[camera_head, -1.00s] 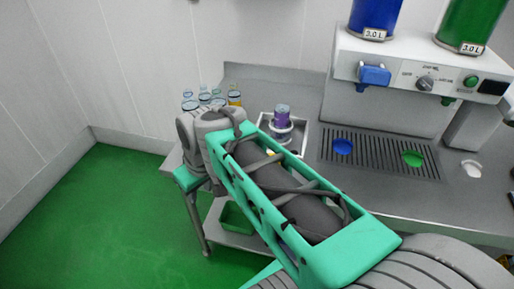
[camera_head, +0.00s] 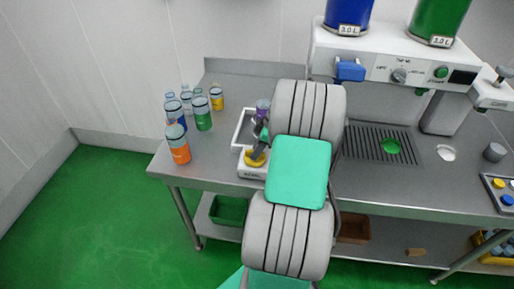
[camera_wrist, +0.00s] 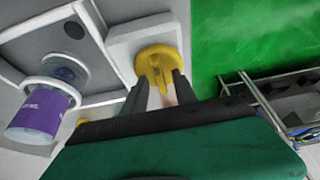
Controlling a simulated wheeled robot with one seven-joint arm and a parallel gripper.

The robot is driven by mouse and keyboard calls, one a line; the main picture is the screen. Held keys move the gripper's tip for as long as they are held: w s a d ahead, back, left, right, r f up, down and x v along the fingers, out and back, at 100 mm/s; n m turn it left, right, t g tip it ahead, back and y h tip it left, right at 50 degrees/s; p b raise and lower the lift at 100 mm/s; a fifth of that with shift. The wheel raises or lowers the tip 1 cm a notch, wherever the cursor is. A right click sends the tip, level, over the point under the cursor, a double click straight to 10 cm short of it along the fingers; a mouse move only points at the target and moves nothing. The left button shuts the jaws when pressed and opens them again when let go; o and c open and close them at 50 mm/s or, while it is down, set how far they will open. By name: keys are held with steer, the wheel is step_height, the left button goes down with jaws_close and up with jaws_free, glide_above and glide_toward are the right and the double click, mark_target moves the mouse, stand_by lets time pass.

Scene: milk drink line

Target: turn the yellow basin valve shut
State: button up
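The yellow basin valve (camera_head: 252,161) sits on a pale block at the front of the white basin (camera_head: 240,127), near the bench's front edge. In the wrist view the round yellow valve (camera_wrist: 153,60) lies just ahead of my gripper (camera_wrist: 159,79). My gripper's two dark fingers are apart, one at each side of the valve's lower part and its lever. I cannot tell whether they touch it. A purple-labelled container (camera_wrist: 42,108) stands in a ring at the basin, left in the wrist view; my arm partly hides the basin in the head view.
Several bottles, including an orange one (camera_head: 179,146) and a green one (camera_head: 202,116), stand on the bench left of the basin. The drink dispenser (camera_head: 385,62) and its drip grate (camera_head: 365,148) are to the right. Below is a shelf with a green crate (camera_head: 229,210).

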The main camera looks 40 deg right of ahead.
steer(key=shift+f, duration=0.2)
steer(key=shift+c, duration=0.5)
jaws_close()
